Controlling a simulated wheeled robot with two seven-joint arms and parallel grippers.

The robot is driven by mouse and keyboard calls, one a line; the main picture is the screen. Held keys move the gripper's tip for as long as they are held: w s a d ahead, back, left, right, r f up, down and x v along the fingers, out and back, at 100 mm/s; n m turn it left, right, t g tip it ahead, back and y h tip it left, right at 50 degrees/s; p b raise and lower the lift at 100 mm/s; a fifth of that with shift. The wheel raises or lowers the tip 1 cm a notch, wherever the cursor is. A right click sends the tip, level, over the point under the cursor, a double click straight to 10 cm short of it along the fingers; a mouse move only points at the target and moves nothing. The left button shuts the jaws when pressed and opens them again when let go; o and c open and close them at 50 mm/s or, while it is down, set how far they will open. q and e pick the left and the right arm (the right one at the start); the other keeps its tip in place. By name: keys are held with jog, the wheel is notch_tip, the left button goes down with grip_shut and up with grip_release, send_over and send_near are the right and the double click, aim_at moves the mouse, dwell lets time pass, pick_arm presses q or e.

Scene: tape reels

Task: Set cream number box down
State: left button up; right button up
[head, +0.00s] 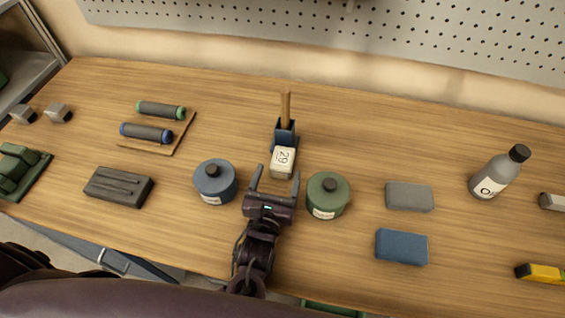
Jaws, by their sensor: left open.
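The cream number box (283,161), marked 29, is at the middle of the table (345,110), just in front of a dark blue holder (285,134) with a wooden handle standing in it. The box looks upright and appears to rest on the tabletop. My left gripper (276,174) is open, its two fingers pointing away from me on either side of the near part of the box. I cannot tell whether a finger touches it. My right gripper is not in view.
A blue round canister (214,182) stands close left of my left gripper, a green one (328,194) close right. Grey (409,196) and blue (401,247) blocks and a bottle (497,175) are further right.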

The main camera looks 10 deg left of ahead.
aim_at(286, 146)
pick_arm(q)
jog(key=w, duration=0.6)
jog(key=c, duration=1)
jog(key=shift+c, duration=0.4)
jog(key=shift+r, duration=0.15)
